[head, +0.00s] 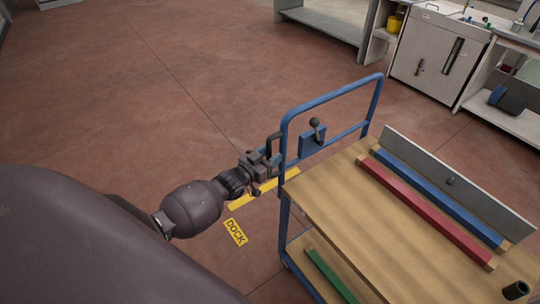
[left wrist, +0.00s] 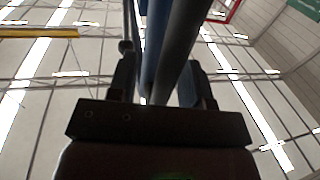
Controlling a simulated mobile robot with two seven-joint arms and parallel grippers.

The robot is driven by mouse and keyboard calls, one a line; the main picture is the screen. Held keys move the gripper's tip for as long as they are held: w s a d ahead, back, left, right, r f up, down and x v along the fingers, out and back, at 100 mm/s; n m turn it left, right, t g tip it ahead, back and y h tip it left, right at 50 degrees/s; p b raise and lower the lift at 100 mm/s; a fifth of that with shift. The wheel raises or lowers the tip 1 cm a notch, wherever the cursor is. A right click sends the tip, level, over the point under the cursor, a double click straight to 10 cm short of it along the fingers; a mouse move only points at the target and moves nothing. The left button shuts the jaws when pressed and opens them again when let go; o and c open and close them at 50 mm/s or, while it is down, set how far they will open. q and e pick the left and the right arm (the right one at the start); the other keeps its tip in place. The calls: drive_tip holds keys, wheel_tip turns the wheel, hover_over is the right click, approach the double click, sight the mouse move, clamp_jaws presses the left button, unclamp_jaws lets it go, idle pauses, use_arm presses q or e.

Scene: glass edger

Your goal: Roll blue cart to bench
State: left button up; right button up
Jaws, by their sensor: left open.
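The blue cart's tubular push handle (head: 331,98) rises at the near left end of its wooden top (head: 345,215). My left gripper (head: 273,150) is at the handle's left upright, with its jaws open. In the left wrist view the blue upright (left wrist: 172,50) runs between the two open fingers (left wrist: 160,80); I cannot tell whether they touch it. A blue plate with a dark knobbed lever (head: 316,130) sits on the handle's crossbar. A white cabinet bench (head: 440,45) stands at the upper right, and a grey bench (head: 325,20) at the top. My right gripper is out of view.
The cart top carries a red bar (head: 427,210), a blue bar (head: 440,198), a grey upright panel (head: 455,180) and a dark cup (head: 515,290). A green bar (head: 330,275) lies on the lower shelf. Red floor beyond is clear.

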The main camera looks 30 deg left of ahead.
use_arm(q)
drive_tip(key=shift+s+a, duration=0.1)
drive_tip(key=shift+s, duration=0.4)
drive_tip(key=s+a, duration=0.1)
drive_tip(key=s, duration=0.8)
drive_tip(key=shift+s+a, duration=0.35)
drive_tip(key=shift+a, duration=0.05)
drive_tip(key=shift+f, duration=0.1)
